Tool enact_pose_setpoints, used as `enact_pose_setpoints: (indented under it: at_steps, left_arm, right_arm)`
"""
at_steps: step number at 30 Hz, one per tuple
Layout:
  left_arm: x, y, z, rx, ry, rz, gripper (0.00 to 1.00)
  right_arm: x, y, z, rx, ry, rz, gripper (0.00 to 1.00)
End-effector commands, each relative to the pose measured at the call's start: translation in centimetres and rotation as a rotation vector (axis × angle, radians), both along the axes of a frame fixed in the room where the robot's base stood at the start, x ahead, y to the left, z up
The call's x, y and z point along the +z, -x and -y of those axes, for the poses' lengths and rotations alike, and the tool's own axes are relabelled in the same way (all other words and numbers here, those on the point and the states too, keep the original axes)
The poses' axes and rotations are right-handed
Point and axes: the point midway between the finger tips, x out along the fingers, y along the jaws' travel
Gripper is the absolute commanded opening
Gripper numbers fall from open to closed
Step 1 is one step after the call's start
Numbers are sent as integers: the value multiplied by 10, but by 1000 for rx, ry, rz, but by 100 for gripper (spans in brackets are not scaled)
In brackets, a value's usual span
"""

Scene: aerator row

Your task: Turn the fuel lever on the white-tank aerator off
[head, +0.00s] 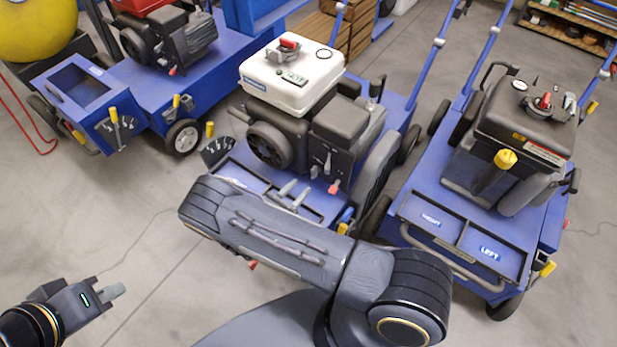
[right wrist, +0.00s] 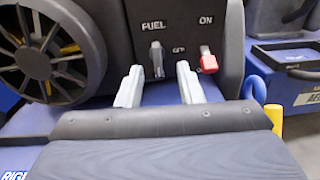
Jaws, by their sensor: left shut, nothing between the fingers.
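The white-tank aerator (head: 292,78) stands in the middle of the head view. In the right wrist view its dark engine panel carries the word FUEL, with the short grey fuel lever (right wrist: 157,60) upright below it. A small, hard-to-read label lies right of the lever. My right gripper (right wrist: 159,75) is open, its two pale fingers pointing at the panel. The lever shows in the gap between the fingertips, with no clear contact. In the head view my right gripper (head: 295,193) is in front of the engine. My left gripper (head: 116,290) is shut and empty over the floor at lower left.
A red switch (right wrist: 208,62) sits right of the fuel lever, below the word ON. A red-tank aerator (head: 165,35) stands at the back left and a dark-tank aerator (head: 520,120) at the right. Bare floor (head: 110,215) lies at the left.

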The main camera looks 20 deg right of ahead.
Motion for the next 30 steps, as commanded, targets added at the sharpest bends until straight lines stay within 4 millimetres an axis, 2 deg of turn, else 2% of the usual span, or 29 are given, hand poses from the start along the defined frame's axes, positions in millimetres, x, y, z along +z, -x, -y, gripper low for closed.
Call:
enact_pose_setpoints:
  at_steps: [1, 5, 18, 23, 30]
  left_arm:
    - [-3, 0, 0, 0, 0, 0, 0]
    - [-4, 0, 0, 0, 0, 0, 0]
    - [-13, 0, 0, 0, 0, 0, 0]
    - [-13, 0, 0, 0, 0, 0, 0]
    - [-13, 0, 0, 0, 0, 0, 0]
  right_arm:
    - [-6, -1, -2, 22, 16, -4, 34]
    - [-9, -4, 2, 35, 27, -6, 34]
    - [-9, -35, 57, 31, 25, -6, 34]
    - [-8, -39, 64, 32, 24, -8, 34]
    - [-8, -40, 64, 32, 24, -7, 32]
